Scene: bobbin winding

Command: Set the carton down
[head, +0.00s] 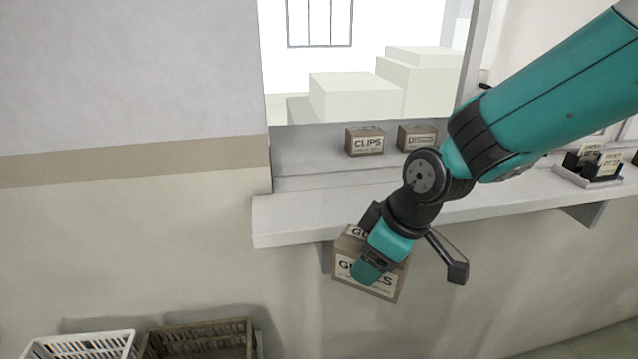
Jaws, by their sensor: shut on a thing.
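A brown carton (388,291) with a white label hangs in front of the wall, just below the front edge of the ledge (300,224). Its lettering starts with "GL" and ends in "S"; the middle is covered. My gripper (368,270) is shut on this carton, with a teal finger lying across its front face. The far side of the grip is hidden. The carton looks slightly tilted in the picture and touches no surface that I can see beneath it.
A "CLIPS" carton (365,142) and another carton (416,138) stand at the window opening. A white crate (88,344) and a brown crate (200,326) are at lower left. The ledge's left part is clear.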

